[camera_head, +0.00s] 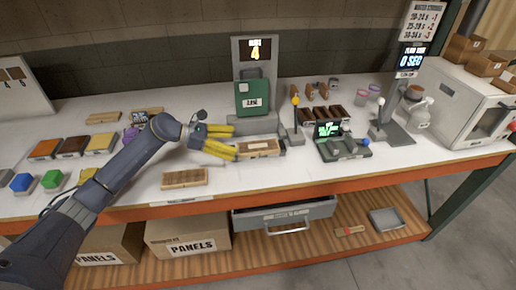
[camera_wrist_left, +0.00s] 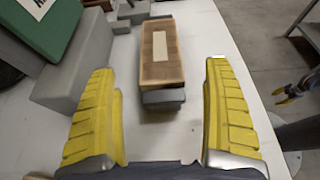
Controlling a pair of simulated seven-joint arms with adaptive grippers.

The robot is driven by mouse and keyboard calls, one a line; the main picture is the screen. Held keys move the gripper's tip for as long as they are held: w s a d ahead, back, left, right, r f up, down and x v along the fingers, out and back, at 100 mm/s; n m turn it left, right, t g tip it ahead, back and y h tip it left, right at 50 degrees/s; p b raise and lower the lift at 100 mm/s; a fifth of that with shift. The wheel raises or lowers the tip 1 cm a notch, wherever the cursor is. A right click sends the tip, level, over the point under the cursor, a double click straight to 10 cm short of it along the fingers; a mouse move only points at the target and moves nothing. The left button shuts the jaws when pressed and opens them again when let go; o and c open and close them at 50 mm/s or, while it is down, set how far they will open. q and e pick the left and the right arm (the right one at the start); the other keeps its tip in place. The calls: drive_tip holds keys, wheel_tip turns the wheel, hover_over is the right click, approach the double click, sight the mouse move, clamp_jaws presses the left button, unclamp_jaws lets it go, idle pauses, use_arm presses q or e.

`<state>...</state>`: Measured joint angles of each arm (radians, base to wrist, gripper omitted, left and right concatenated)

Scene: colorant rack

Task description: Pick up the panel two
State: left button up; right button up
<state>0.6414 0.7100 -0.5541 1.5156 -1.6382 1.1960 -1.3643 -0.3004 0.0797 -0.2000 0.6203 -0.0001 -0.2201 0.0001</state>
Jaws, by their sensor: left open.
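A wooden panel (camera_head: 259,148) with a pale label lies on a small grey stand in front of the green device in the head view. It also shows in the left wrist view (camera_wrist_left: 152,68), ahead and between the two finger lines. My left gripper (camera_head: 235,142) is open and empty, its yellow fingers pointing at this panel from the left and apart from it. A second wooden panel (camera_head: 185,179) lies flat near the table's front edge. I cannot read a number on either panel. My right gripper (camera_wrist_left: 299,88) shows small at the right edge of the wrist view, its opening unclear.
The green device (camera_head: 254,92) and its grey base stand behind the stand. A yellow-knobbed lever (camera_head: 295,102) and a scale-like device (camera_head: 343,144) are to the right. Colored blocks (camera_head: 50,179) and swatches lie at left. An open drawer (camera_head: 285,217) juts out below the table.

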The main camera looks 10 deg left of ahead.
sight(255, 146)
use_arm(q)
drive_tip(key=shift+x, duration=4.15)
drive_tip(key=shift+c, duration=0.3)
drive_tip(key=shift+r, duration=0.1)
drive_tip(key=c, duration=1.4)
drive_tip(key=shift+o, duration=0.2)
drive_tip(key=shift+r, duration=0.15)
